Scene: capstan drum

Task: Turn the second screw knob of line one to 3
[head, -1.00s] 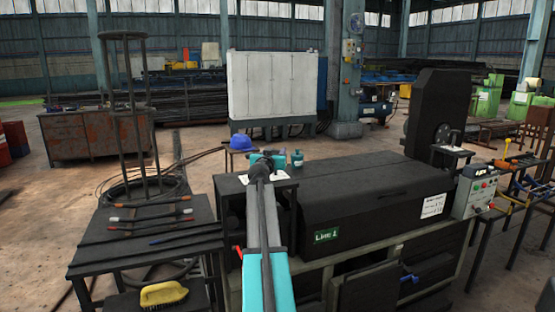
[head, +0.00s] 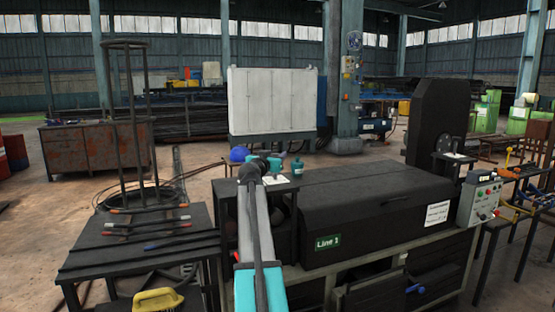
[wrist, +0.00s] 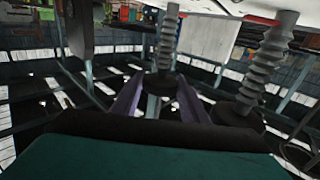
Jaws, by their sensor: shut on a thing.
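The wrist view shows two grey ribbed screws (wrist: 167,38) (wrist: 270,62) with dark round knobs at their ends. My gripper (wrist: 159,84) has its two purplish fingers on either side of the knob of the left screw and is shut on it. The other knob (wrist: 238,112) stands apart to the right. In the head view, my arm reaches to the small black stand at the left end of the machine with the green Line 1 sign (head: 328,242). My fingers are hidden there, and I cannot read any knob setting.
A small teal object (head: 297,167) stands by a white card (head: 275,180) on the stand. A control box (head: 480,197) is at the machine's right end.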

